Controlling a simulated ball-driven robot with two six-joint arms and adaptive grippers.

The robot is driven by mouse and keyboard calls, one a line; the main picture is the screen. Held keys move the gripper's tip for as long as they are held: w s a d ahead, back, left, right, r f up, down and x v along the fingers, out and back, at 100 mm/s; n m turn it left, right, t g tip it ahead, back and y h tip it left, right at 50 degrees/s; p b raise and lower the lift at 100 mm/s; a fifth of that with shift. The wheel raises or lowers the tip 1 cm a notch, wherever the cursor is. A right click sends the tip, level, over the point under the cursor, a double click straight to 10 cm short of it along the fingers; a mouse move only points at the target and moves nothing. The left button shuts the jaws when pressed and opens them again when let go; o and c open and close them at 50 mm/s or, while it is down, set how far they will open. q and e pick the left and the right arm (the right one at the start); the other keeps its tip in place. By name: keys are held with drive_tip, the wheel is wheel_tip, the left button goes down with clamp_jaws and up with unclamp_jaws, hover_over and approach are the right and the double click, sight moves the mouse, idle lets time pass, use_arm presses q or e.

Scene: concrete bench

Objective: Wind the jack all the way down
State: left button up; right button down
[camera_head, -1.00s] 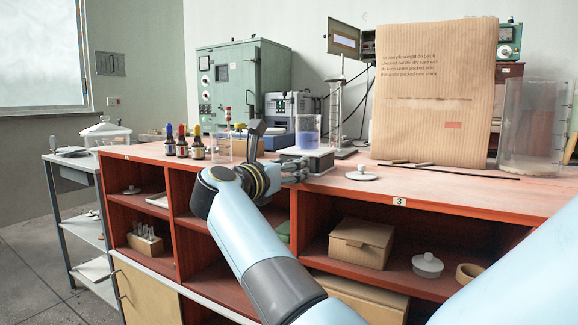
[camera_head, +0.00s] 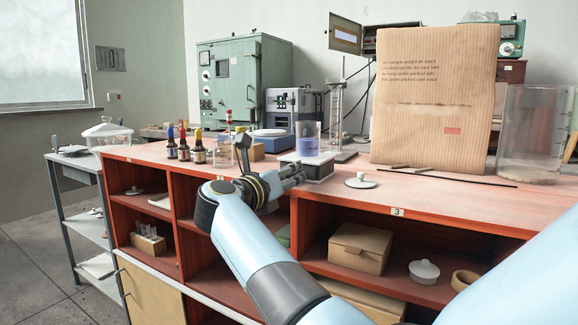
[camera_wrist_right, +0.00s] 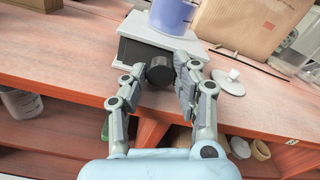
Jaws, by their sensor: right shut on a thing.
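The jack (camera_head: 318,160) is a low block with a pale top plate near the bench's front edge. It also shows in the right wrist view (camera_wrist_right: 138,52). A beaker of violet liquid (camera_head: 307,145) stands upright on its plate. The jack's round black knob (camera_wrist_right: 160,72) faces the front. My right gripper (camera_head: 298,174) is at the knob, its fingers (camera_wrist_right: 168,82) on either side, shut on it. How firmly the pads touch is partly hidden. My left gripper is not in view.
A white lid (camera_head: 361,181) lies right of the jack, with a large brown paper bag (camera_head: 430,105) behind. Dropper bottles (camera_head: 184,150) stand to the left, and a retort stand (camera_head: 338,115) rises behind. Open red shelves (camera_head: 300,235) lie below the bench edge.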

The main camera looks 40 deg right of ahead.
drive_tip(key=c, duration=1)
unclamp_jaws()
wheel_tip(320, 180, up, 10)
